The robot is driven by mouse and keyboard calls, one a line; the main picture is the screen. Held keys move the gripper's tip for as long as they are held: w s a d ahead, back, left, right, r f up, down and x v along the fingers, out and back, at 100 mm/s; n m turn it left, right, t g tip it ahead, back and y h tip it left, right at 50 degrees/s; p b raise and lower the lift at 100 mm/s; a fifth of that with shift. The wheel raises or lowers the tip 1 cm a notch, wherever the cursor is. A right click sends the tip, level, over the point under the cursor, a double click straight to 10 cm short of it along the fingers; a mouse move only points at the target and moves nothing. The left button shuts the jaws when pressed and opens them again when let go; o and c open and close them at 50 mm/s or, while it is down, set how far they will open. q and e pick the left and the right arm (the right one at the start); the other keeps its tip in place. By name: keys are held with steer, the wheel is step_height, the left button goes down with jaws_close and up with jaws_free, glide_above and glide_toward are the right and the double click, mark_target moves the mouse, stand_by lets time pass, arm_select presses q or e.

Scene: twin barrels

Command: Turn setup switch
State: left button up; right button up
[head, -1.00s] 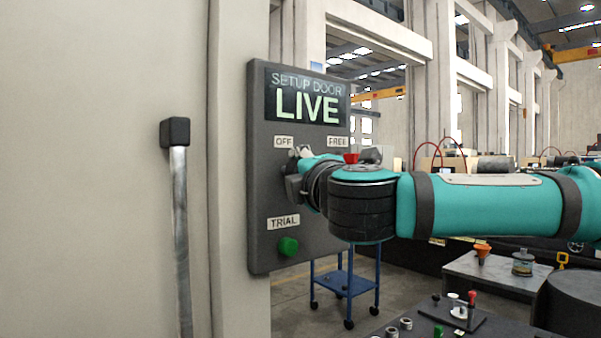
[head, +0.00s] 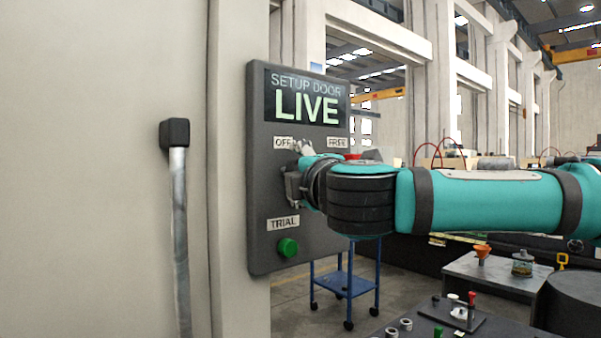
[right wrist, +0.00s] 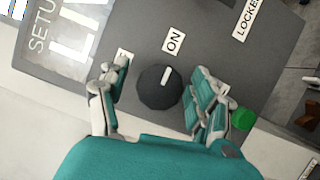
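The setup switch is a dark round knob (right wrist: 157,92) with a white mark, on a grey panel (head: 262,190). In the right wrist view the mark points towards the ON label (right wrist: 174,41). My right gripper (right wrist: 160,88) is open, one finger on each side of the knob, with narrow gaps visible. In the head view my right gripper (head: 295,180) is at the panel below the OFF label (head: 284,143) and hides the knob. The panel's screen (head: 307,98) reads SETUP DOOR LIVE. My left gripper is not in view.
A green button (head: 288,247) sits under the TRIAL label (head: 283,223), low on the panel. A pale wall with a metal handle (head: 180,230) is to the left. A blue cart (head: 345,285) stands behind the panel. A grey table (head: 490,272) is at right.

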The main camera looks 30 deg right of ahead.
steer(key=shift+s+a, duration=0.1)
steer(key=shift+s, duration=0.1)
steer(key=v, duration=1.1)
steer(key=shift+s, duration=0.3)
steer(key=shift+f, duration=0.2)
